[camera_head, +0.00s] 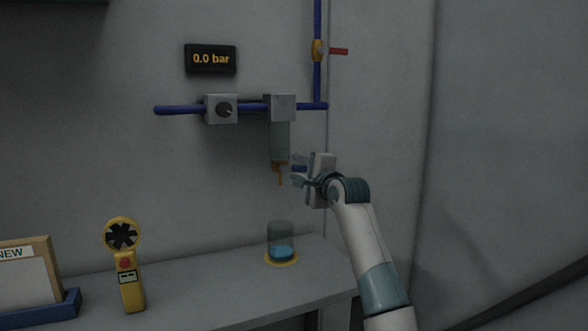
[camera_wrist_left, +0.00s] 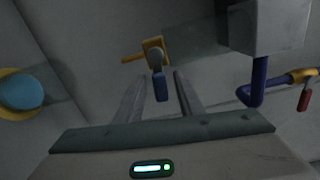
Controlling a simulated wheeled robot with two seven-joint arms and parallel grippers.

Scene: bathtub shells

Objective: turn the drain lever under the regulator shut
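The regulator's clear bowl (camera_head: 280,140) hangs below its grey block (camera_head: 281,106) on the wall; the bowl also shows in the left wrist view (camera_wrist_left: 195,45). Under it is an orange drain fitting (camera_head: 279,165) with a spout pointing down. The blue drain lever (camera_head: 299,168) sticks out from the fitting toward my left gripper (camera_head: 297,170). In the left wrist view the lever (camera_wrist_left: 160,88) lies between the two spread fingers (camera_wrist_left: 159,78), with a gap on each side. The left gripper is open. My right gripper is not in view.
A jar with blue liquid (camera_head: 281,247) stands on the bench (camera_head: 225,295) below the drain. A yellow handheld meter (camera_head: 130,280) and a blue tray (camera_head: 62,309) are to the left. A knob (camera_head: 223,109), a display reading 0.0 bar (camera_head: 211,59) and a red-handled valve (camera_head: 338,51) are on the wall.

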